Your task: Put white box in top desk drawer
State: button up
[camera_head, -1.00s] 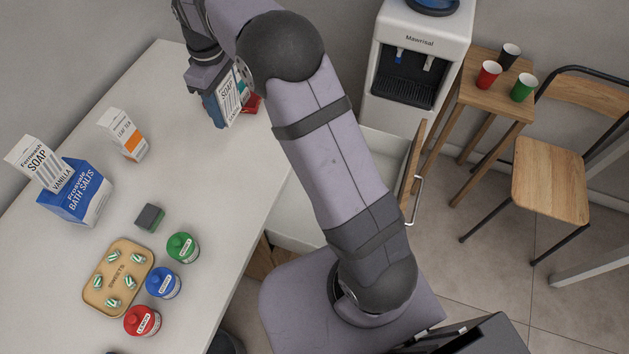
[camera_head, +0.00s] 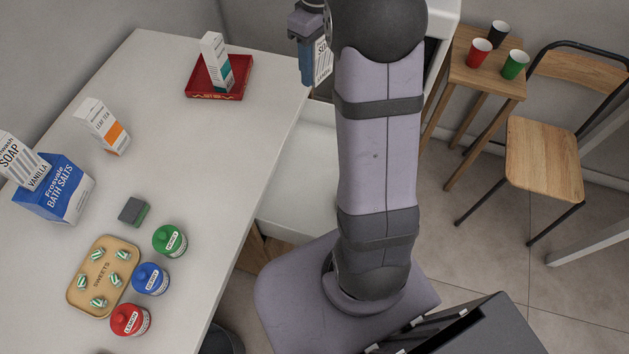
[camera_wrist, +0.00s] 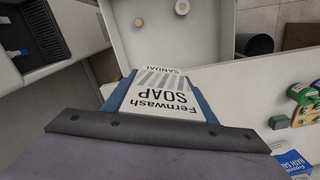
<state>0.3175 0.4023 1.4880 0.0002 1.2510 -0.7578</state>
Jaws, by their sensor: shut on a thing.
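My gripper (camera_head: 310,75) is shut on a white soap box (camera_head: 322,62) with grey stripes. In the wrist view the box (camera_wrist: 165,95) reads "Fernwash SOAP" and "SANDAL", and sits between the two blue fingers. The gripper holds it up beyond the counter's right edge. An open white drawer (camera_head: 300,185) shows below and to the right of the counter edge. My arm hides part of it and its front. In the wrist view the drawer interior (camera_wrist: 185,30) lies beyond the box, with two small round things inside.
The white counter (camera_head: 200,140) holds a red tray (camera_head: 245,90) with a white-and-teal box (camera_head: 215,62), a leaf tea box (camera_head: 103,127), bath salts (camera_head: 60,190), a sponge (camera_head: 134,211), a sweets tray (camera_head: 75,300) and several jars. A stool (camera_head: 485,70) with cups stands right.

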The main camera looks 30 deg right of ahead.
jog(key=s+d, duration=0.2)
jog(key=d, duration=0.1)
send_near(326, 166)
jog(key=shift+f+b, duration=3)
jog(key=shift+b, duration=1)
jog(key=shift+f, duration=0.2)
jog(key=o, duration=0.8)
jog(key=shift+o, duration=1.4)
jog(key=shift+r, duration=0.1)
